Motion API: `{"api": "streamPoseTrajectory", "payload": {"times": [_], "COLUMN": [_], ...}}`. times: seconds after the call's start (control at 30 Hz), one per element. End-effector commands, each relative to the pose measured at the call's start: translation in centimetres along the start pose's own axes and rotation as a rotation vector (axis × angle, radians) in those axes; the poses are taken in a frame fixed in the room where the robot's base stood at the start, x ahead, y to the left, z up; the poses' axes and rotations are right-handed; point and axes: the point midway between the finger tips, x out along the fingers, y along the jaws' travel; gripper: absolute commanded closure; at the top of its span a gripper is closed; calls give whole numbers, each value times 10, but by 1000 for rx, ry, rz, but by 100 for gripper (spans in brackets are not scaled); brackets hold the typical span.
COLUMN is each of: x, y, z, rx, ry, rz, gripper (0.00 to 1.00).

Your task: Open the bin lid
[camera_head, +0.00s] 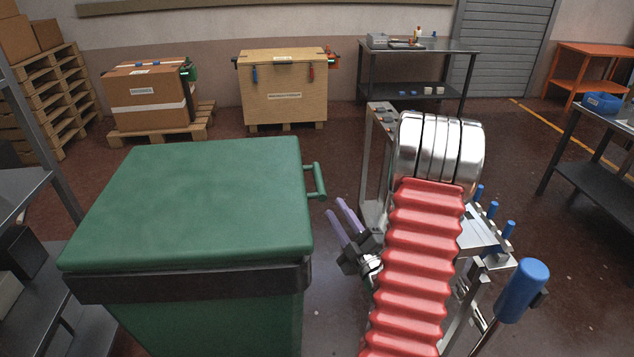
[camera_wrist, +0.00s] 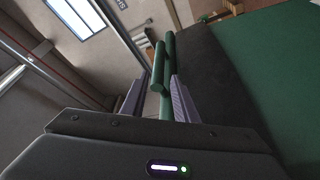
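The bin (camera_head: 205,325) is green with a dark band under its rim. Its flat green lid (camera_head: 200,195) lies shut on top. A green bar handle (camera_head: 319,180) sticks out from the lid's right edge. My gripper (camera_head: 335,207) has two purple fingers and is open, just below and right of the handle in the head view. In the wrist view the handle (camera_wrist: 169,52) shows in line with the gap between the fingers of my gripper (camera_wrist: 157,85). The fingers are not closed on it; the exact distance is hard to tell.
A cardboard box (camera_head: 148,97) on a pallet and a wooden crate (camera_head: 283,90) stand behind the bin. A metal table (camera_head: 420,47) is at the back. A shelf (camera_head: 22,185) stands close on the left. Open floor lies behind the bin.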

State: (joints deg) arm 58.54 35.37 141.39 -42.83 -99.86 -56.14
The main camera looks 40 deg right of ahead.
Motion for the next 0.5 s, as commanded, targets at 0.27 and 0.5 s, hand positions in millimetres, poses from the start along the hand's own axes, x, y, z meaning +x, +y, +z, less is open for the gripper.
{"api": "streamPoseTrajectory", "payload": {"times": [0.27, 0.5], "x": [40, 77], "y": [0, 0], "z": [-1, -1], "rx": [0, 0], "ry": [3, 3], "rz": [1, 2], "gripper": [72, 72]}}
